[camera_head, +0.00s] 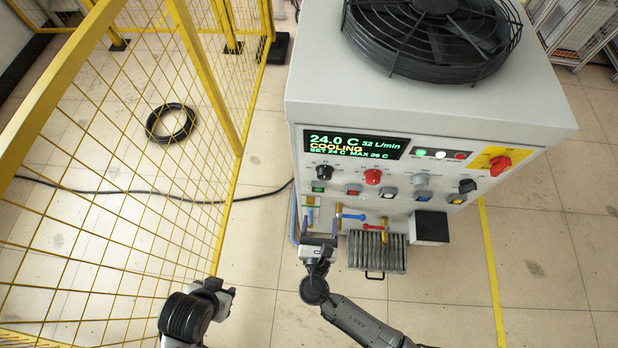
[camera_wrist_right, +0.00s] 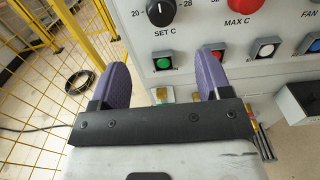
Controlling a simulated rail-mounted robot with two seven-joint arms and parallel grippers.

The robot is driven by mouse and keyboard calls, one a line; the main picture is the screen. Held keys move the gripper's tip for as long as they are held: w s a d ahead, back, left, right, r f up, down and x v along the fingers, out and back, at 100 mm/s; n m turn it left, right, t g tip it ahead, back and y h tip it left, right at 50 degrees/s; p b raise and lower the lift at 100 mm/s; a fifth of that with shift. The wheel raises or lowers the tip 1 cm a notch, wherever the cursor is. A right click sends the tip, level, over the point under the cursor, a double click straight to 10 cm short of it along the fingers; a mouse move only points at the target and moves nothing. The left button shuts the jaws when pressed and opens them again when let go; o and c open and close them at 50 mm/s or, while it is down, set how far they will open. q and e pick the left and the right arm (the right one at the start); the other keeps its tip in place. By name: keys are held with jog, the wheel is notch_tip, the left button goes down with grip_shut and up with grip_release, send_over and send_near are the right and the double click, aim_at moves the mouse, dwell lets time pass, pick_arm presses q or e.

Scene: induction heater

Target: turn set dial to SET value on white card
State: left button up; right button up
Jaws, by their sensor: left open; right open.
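The black SET C dial (camera_head: 324,172) is at the left of the cabinet's front panel, below the display (camera_head: 356,143). In the right wrist view the dial (camera_wrist_right: 160,12) is at the top, with 20 and 28 marks beside it. The display reads 24.0 C, 32 L/min, COOLING, SET 24 C, MAX 36 C. My right gripper (camera_head: 320,226) is open and empty, below the dial and apart from it; its purple fingers (camera_wrist_right: 170,80) show in the wrist view. My left gripper (camera_head: 222,290) is low, away from the panel. I cannot make out a white card.
The red MAX C dial (camera_head: 373,176) is right of the SET dial. Push buttons (camera_head: 354,190) and blue- and red-handled valves (camera_head: 352,216) sit below. A black box (camera_head: 430,228) juts out at the right. A yellow mesh fence (camera_head: 120,160) stands at the left.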

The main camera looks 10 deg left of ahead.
aim_at(324, 177)
jog(key=w+b, duration=0.1)
jog(key=w, duration=1.1)
jog(key=shift+w, duration=0.65)
jog(key=shift+c, duration=0.4)
jog(key=c, duration=0.8)
